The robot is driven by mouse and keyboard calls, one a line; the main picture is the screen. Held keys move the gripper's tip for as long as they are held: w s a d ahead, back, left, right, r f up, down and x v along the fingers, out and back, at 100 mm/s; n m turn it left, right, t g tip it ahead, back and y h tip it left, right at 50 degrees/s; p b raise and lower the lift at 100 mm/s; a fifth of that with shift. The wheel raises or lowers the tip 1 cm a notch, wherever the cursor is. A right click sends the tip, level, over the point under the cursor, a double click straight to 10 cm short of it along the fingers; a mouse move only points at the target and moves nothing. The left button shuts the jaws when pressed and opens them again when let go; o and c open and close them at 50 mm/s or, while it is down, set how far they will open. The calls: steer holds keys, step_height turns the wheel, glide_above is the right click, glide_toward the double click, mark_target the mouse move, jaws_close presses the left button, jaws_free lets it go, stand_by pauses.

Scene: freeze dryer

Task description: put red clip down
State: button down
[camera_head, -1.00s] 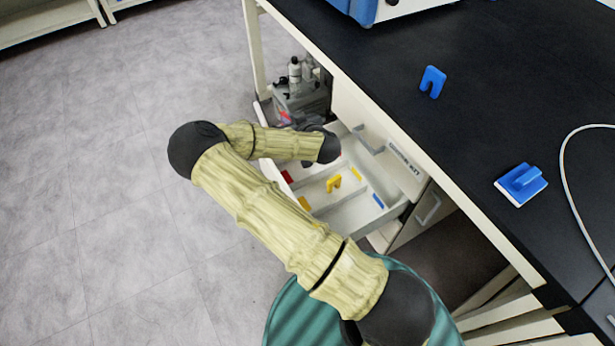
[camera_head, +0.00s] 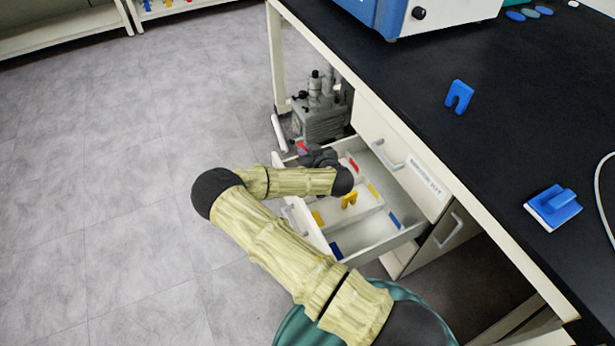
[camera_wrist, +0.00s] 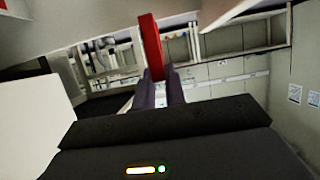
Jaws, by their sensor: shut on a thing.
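My gripper (camera_head: 308,152) is at the far left end of the open drawer (camera_head: 330,262), partly hidden by my arm. It is shut on the red clip (camera_head: 302,147). In the wrist view the red clip (camera_wrist: 151,48) stands out beyond the dark fingertips (camera_wrist: 157,92), held between them. The drawer has compartments with red, yellow and blue labels; a yellow clip (camera_head: 349,200) sits in a middle one. I cannot tell how high the red clip is over the drawer.
A grey pump (camera_head: 322,118) stands on the floor just beyond the drawer. The floor at left is clear.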

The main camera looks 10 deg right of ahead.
step_height(320, 180, down, 6)
steer(key=shift+f+b, duration=0.2)
steer(key=shift+b, duration=0.65)
steer(key=shift+f+b, duration=0.75)
steer(key=shift+f, duration=1.3)
steer(key=c, duration=1.5)
jaws_free()
steer(key=shift+o, duration=0.2)
